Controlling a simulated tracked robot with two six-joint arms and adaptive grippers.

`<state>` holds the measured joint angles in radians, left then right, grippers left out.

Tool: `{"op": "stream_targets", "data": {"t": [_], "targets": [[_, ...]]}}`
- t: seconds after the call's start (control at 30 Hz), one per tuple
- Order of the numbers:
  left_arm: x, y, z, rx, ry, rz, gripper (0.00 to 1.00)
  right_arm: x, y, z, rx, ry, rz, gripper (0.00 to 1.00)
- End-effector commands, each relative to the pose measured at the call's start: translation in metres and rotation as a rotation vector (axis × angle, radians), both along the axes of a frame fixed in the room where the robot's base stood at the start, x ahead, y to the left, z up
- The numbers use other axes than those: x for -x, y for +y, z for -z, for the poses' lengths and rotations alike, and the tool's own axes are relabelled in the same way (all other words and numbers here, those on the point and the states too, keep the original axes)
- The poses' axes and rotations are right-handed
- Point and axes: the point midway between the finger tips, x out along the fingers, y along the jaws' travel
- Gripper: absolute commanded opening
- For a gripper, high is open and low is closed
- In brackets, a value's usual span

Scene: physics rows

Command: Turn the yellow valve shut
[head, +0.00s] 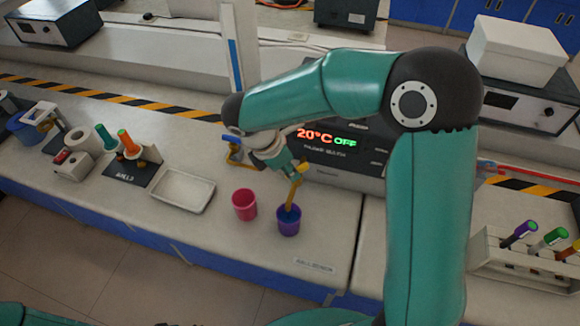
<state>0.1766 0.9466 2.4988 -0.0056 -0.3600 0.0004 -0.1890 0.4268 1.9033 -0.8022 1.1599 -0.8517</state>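A yellow piece with a blue top (235,151) shows on the bench left of my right wrist. A slim yellow piece (296,184) with a dark blue lower end shows over the mouth of a purple cup (289,222). I cannot tell which of these, if either, is the valve. My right arm arches down from the right, and its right gripper (284,163) is close to the slim yellow piece. Its fingers are too small and covered to tell open from shut, or whether they touch that piece. My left gripper is not in view.
A pink cup (244,205) stands beside the purple one. A grey bath unit (345,163) reading 20°C OFF stands behind. A white tray (183,191) lies left, a tube rack (515,264) right. The bench front between tray and cups is clear.

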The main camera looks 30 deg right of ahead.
Motion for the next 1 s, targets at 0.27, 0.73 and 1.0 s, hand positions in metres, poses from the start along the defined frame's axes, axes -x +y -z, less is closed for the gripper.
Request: {"op": "stream_targets", "data": {"t": [0.27,0.73,1.0], "targets": [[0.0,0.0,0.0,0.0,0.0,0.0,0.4,0.0,-0.002,0.0,0.0,0.0,0.0,0.0],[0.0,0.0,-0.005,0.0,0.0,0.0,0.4,-0.005,0.0,-0.001,0.002,-0.002,0.14,0.0],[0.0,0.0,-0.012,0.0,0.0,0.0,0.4,-0.01,-0.002,-0.002,0.0,-0.004,0.36,0.0]]}}
